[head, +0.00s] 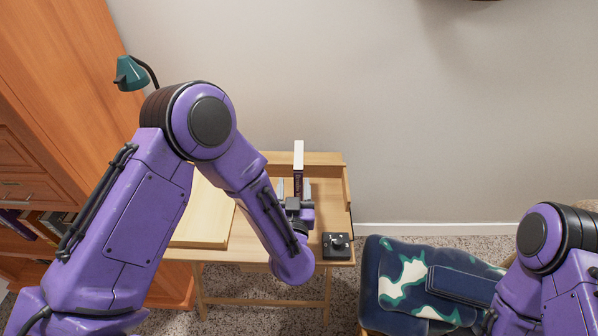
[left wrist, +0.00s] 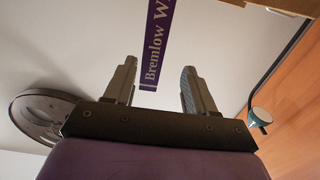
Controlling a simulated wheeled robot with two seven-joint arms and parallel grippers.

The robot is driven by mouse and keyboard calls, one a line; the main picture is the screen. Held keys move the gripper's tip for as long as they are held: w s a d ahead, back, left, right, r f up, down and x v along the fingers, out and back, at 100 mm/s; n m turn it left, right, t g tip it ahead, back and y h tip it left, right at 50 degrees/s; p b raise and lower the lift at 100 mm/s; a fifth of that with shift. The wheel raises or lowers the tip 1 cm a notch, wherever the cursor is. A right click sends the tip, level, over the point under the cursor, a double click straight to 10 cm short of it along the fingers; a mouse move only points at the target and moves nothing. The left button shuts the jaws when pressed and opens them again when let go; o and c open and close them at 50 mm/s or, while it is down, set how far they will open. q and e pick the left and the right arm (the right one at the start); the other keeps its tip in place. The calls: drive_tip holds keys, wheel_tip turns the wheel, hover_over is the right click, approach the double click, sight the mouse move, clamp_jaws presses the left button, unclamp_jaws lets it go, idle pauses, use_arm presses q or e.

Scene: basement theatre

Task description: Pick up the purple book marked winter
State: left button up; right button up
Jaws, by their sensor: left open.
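The purple book (head: 298,178) stands upright near the back of the wooden desk, its pale top edge up and its narrow purple spine toward me. In the left wrist view the spine (left wrist: 157,42) reads "Bremlow W…"; the rest is cut off by the picture edge. My left gripper (head: 294,187) is open in front of the book. In the left wrist view its two fingers (left wrist: 157,78) lie on either side of the spine's end, with a visible gap on each side. How deep the book reaches between them is hard to tell. My right gripper is out of view.
A black box with a knob (head: 336,246) sits at the desk's front right. A pale wooden board (head: 203,215) lies at its left. A teal lamp (head: 131,73) stands behind my left arm. A wooden cabinet (head: 55,90) is left; a blue patterned seat (head: 385,270) is right.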

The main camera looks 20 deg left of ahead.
sight(298, 153)
use_arm(q)
drive_tip(key=x, duration=0.4)
drive_tip(key=d+p+x, duration=0.1)
drive_tip(key=x, duration=0.2)
drive_tip(key=shift+w+f, duration=0.1)
drive_tip(key=shift+f, duration=0.25)
clamp_jaws()
